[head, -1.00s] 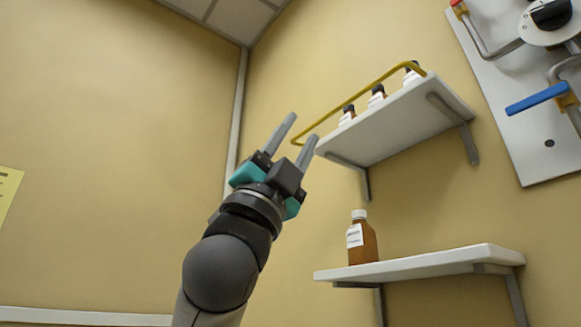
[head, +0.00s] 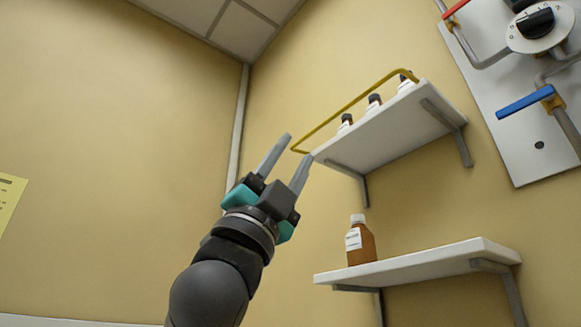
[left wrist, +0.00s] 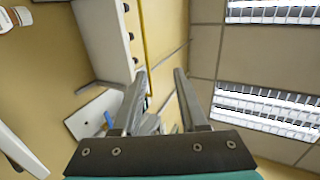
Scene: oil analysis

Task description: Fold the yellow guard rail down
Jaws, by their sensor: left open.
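The yellow guard rail (head: 345,107) stands raised along the front of the upper white shelf (head: 385,128), with several small dark-capped bottles (head: 374,104) behind it. In the left wrist view the rail (left wrist: 146,45) runs as a thin yellow bar beside the shelf (left wrist: 100,40). My left gripper (head: 288,158) is open and empty, pointing up and right. In the head view its fingertips appear just left of the rail's near lower corner. In the left wrist view the gripper (left wrist: 160,75) has its fingers apart with nothing between them. My right gripper is not in view.
A lower shelf (head: 430,260) holds a brown bottle (head: 360,242) with a white cap. A wall panel (head: 520,135) with a blue-handled valve (head: 526,101) and a dial is at the right. The wall left of the shelves is bare apart from a yellow sheet (head: 8,200).

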